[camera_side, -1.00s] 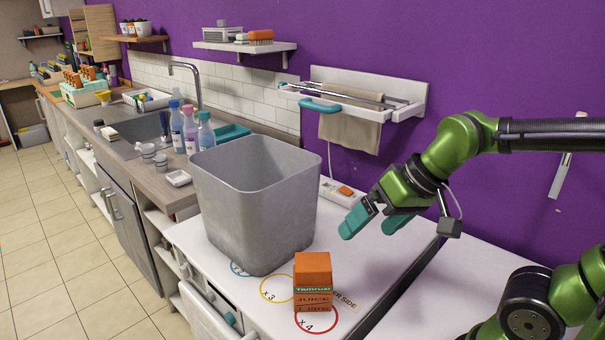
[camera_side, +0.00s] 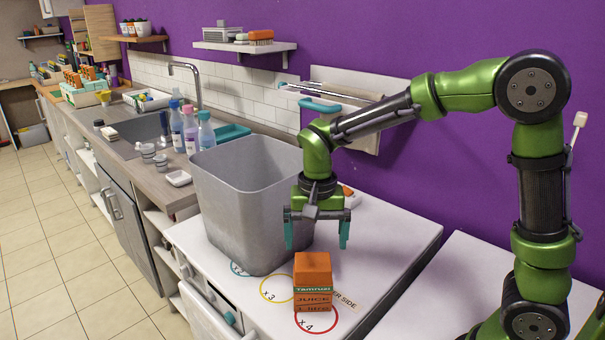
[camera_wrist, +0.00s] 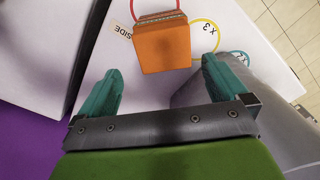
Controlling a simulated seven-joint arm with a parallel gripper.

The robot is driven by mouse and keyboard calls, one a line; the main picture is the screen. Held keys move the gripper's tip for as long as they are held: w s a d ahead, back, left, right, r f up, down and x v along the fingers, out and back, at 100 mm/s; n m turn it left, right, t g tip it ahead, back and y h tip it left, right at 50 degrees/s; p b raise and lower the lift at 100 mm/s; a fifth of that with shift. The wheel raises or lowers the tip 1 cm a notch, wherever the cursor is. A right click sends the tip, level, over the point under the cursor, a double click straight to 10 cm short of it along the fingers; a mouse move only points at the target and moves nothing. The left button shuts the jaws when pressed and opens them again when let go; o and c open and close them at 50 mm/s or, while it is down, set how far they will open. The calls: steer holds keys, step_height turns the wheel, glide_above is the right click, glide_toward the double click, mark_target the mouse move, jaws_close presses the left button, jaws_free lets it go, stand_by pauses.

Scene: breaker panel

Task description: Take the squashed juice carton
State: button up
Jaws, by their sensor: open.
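The juice carton (camera_side: 313,281) is orange with a dark and green printed band and looks short and squashed. It stands on the white counter top, at the red circle marked x 4. In the wrist view the carton (camera_wrist: 162,43) shows from above, beyond and between the fingertips. My gripper (camera_side: 317,245) points down with its two teal fingers apart and nothing between them. It is above and behind the carton in the side view, not touching it. In the wrist view my gripper (camera_wrist: 157,75) is also open and empty.
A tall grey bin (camera_side: 252,210) stands left of the carton, close to my left finger in the side view. The yellow circle (camera_side: 278,288) marked x 3 lies beside the carton. A wall rack (camera_side: 345,103) is behind my arm. The counter right of the carton is clear.

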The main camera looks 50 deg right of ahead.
mark_target(316, 260)
step_height(316, 260, down, 6)
steer(key=shift+r, duration=0.25)
steer(key=shift+a+f, duration=0.2)
steer(key=shift+f, duration=1.15)
steer(key=shift+a+f, duration=0.15)
steer(key=shift+f, duration=1.2)
steer(key=shift+c, duration=0.2)
steer(key=c, duration=0.8)
steer(key=shift+c, duration=0.2)
steer(key=shift+r, duration=0.1)
